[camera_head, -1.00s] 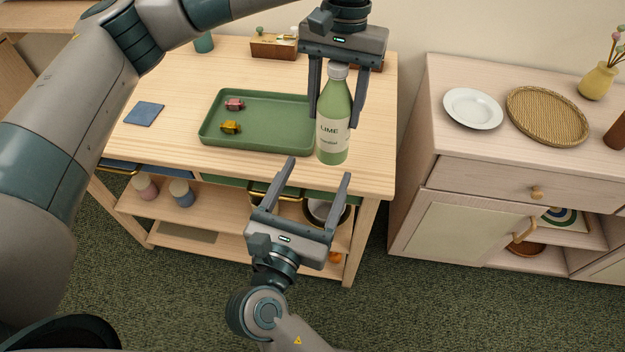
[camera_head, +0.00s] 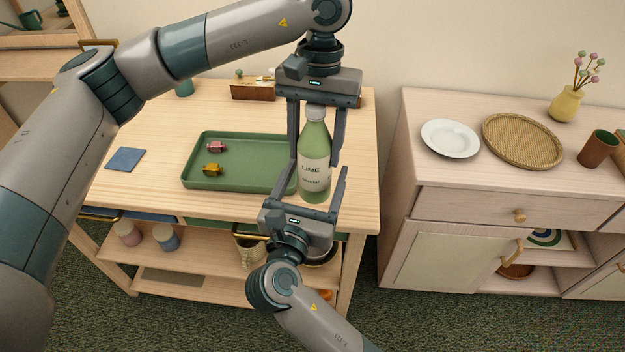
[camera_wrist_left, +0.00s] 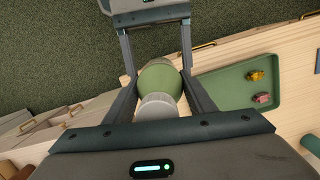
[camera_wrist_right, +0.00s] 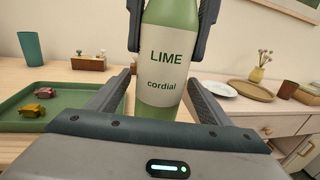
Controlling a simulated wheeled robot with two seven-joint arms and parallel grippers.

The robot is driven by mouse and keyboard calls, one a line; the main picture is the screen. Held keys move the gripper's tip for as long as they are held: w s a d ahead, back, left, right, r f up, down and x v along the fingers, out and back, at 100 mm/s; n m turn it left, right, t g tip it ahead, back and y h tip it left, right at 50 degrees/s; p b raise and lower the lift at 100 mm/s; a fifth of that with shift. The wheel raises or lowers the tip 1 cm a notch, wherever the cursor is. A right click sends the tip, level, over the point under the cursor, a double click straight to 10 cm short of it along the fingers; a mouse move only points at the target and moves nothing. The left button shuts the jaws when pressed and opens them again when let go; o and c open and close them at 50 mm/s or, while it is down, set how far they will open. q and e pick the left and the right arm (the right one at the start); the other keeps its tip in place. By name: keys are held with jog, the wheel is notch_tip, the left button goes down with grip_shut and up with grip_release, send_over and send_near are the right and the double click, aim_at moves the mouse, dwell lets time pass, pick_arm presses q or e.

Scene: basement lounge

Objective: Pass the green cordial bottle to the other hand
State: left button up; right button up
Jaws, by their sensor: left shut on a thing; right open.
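The green cordial bottle (camera_head: 314,158) is upright with a white cap and a pale LIME label. My left gripper (camera_head: 316,150) points down from above and is shut on its upper part. My right gripper (camera_head: 318,178) comes from the front, open, with its fingers on either side of the bottle's lower part. In the right wrist view the bottle (camera_wrist_right: 166,80) stands between the open right fingers. In the left wrist view the cap and green shoulder of the bottle (camera_wrist_left: 160,80) show between the left fingers. I cannot tell whether the base touches the table.
A green tray (camera_head: 200,186) with two small wrapped sweets lies on the wooden table (camera_head: 150,185), left of the bottle. A blue square (camera_head: 125,159) lies further left. A cabinet at right holds a white plate (camera_head: 450,138), a woven tray (camera_head: 522,140) and a vase (camera_head: 566,104).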

jog(key=shift+c, duration=0.6)
jog(key=c, duration=1.5)
pick_arm(q)
jog(key=o, duration=1.6)
pick_arm(e)
jog(key=shift+r, duration=0.1)
jog(key=shift+c, duration=0.2)
pick_arm(q)
jog(key=shift+o, duration=0.2)
jog(key=shift+r, duration=0.15)
jog(key=r, duration=0.4)
jog(key=w+r, duration=0.1)
jog(key=r, duration=0.6)
jog(key=shift+w+d+r, duration=0.2)
jog(key=shift+w+r, duration=0.1)
jog(key=shift+w, duration=0.1)
